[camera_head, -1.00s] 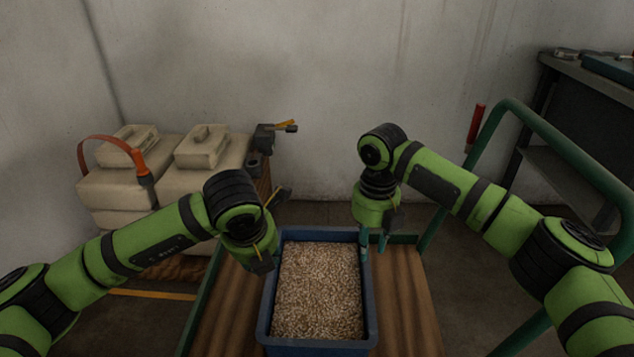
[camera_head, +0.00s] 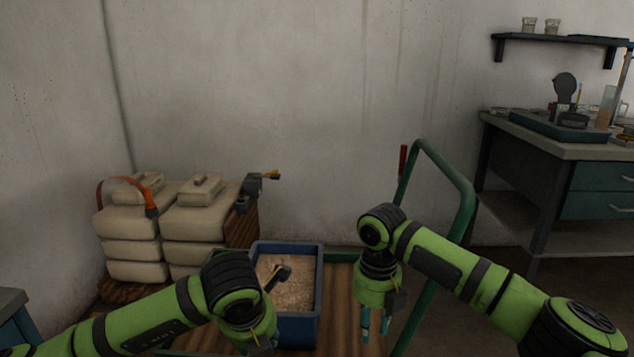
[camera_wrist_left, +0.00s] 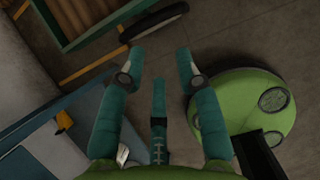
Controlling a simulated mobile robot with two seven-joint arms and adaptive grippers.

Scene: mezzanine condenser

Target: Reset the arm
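My left arm comes in from the left in the head view, and its gripper (camera_head: 262,342) hangs low in front of the blue crate. My right gripper (camera_head: 375,326) points down to the right of the crate. Its two teal fingers are apart and hold nothing that I can see. The blue crate (camera_head: 301,328) holds pale grain-like filling (camera_head: 292,285) and stands on a slatted wooden cart deck (camera_head: 342,300). My left arm hides part of it.
The cart's green handle rail (camera_head: 463,185) rises right of my right gripper. A workbench (camera_head: 560,150) stands at the far right. The left wrist view shows a dark cart wheel (camera_wrist_left: 155,22) and bare floor (camera_wrist_left: 235,35).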

